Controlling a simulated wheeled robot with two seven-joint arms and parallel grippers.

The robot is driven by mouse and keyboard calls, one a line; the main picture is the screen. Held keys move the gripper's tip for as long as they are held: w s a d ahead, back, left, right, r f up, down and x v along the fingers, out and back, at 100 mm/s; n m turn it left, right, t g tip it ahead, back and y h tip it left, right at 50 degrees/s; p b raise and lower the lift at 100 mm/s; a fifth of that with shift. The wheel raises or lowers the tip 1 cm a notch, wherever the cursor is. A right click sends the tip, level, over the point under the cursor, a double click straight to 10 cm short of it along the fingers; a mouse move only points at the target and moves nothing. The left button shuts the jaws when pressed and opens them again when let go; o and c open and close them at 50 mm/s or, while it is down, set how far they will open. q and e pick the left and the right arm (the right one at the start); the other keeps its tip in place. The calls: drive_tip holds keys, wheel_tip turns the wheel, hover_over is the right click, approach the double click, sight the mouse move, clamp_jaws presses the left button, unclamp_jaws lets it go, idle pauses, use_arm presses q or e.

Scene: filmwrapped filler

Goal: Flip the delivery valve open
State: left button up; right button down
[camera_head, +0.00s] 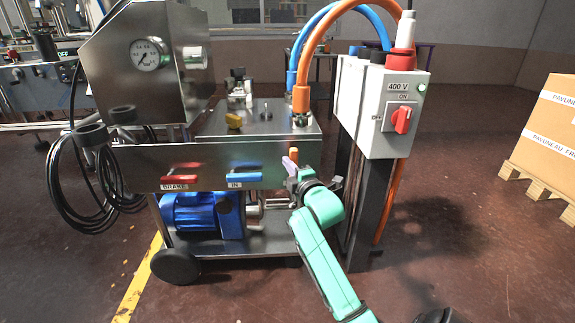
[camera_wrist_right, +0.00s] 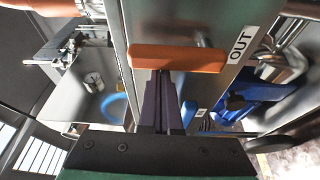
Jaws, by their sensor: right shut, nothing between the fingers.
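The orange lever (camera_wrist_right: 180,58) beside the OUT label (camera_wrist_right: 243,47) fills the middle of the right wrist view. In the head view this lever (camera_head: 294,154) is small, stands roughly upright at the right end of the cart's front panel, and is partly covered by my gripper. My right gripper (camera_head: 289,164) is shut and empty. In the right wrist view its dark purple fingers (camera_wrist_right: 163,75) point at the middle of the lever's long edge, at or very close to it; I cannot tell whether they touch. My left gripper is not in view.
A blue lever (camera_head: 232,177) marked IN and a red lever (camera_head: 182,179) marked BRAKE lie level on the same steel panel. A white 400 V switch box (camera_head: 377,112) on a post stands close right of my gripper. Orange and blue hoses arch above.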

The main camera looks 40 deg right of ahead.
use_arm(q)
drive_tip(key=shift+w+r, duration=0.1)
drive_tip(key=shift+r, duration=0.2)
use_arm(e)
drive_tip(key=shift+d, duration=0.1)
